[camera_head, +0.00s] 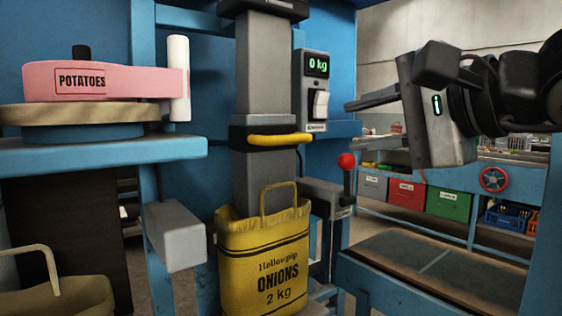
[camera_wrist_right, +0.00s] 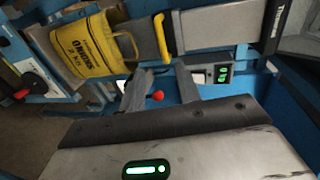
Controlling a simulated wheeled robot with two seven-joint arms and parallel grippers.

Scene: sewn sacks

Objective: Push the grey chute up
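The grey chute (camera_head: 264,185) stands upright in the middle of the head view, with a black collar and a yellow handle (camera_head: 280,140) across its front. Its lower end goes into the open mouth of a yellow onion sack (camera_head: 268,262). The chute lies sideways across the top of the right wrist view (camera_wrist_right: 208,30), with the handle (camera_wrist_right: 164,38) and sack (camera_wrist_right: 100,48). My right gripper (camera_head: 352,124) is open and empty, to the right of the handle and apart from it, its fingers pointing left. My left gripper is not in view.
A scale display (camera_head: 317,66) reading 0 kg and a red-knobbed lever (camera_head: 347,162) sit between chute and gripper. A grey block (camera_head: 175,236) juts out left of the onion sack. A conveyor (camera_head: 440,265) is at lower right.

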